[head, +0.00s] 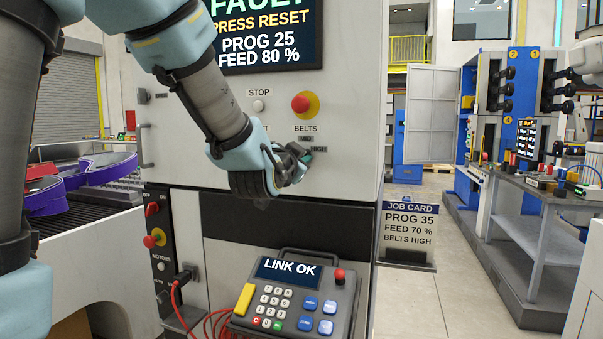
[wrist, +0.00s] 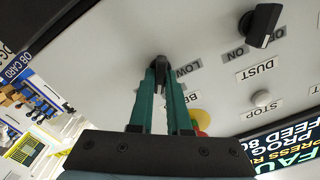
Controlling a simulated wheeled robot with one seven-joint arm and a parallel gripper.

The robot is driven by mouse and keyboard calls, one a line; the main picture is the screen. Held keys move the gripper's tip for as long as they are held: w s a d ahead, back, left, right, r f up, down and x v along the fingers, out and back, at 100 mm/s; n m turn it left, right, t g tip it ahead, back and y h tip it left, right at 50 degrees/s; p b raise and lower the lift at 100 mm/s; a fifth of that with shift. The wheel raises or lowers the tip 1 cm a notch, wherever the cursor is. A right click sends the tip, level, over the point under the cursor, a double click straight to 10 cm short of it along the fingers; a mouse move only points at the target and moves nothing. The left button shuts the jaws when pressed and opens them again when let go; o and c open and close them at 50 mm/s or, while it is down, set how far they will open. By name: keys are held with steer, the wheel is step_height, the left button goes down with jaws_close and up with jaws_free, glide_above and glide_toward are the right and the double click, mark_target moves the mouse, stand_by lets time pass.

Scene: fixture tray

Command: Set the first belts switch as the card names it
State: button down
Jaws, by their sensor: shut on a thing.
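The belts switch (wrist: 160,63) is a small black knob on the pale machine front. My gripper (head: 300,153) is shut on it, and the teal fingers (wrist: 161,80) close around the knob in the wrist view. The BELTS label (head: 306,128) is above it in the head view, with MID and HIGH showing beside my gripper. The LOW label (wrist: 188,68) shows close to the knob in the wrist view. Which mark the knob points to is hidden by the fingers. The job card (head: 409,229) reads PROG 35, FEED 70 %, BELTS HIGH.
The screen (head: 265,35) shows a fault, PRESS RESET, PROG 25 and FEED 80 %. A red button (head: 300,104) sits above the BELTS label. A keypad unit (head: 290,300) reading LINK OK is below my gripper. A dust switch (wrist: 262,25) shows in the wrist view.

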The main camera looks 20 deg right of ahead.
steer(key=shift+f+m+b, duration=0.1)
steer(key=shift+m+b, duration=0.9)
steer(key=c, duration=0.9)
jaws_free()
steer(key=shift+o, duration=0.2)
steer(key=shift+s, duration=0.1)
steer(key=b+v, duration=0.3)
steer(key=v, duration=0.7)
steer(key=shift+s+a, duration=0.25)
steer(key=shift+s, duration=0.05)
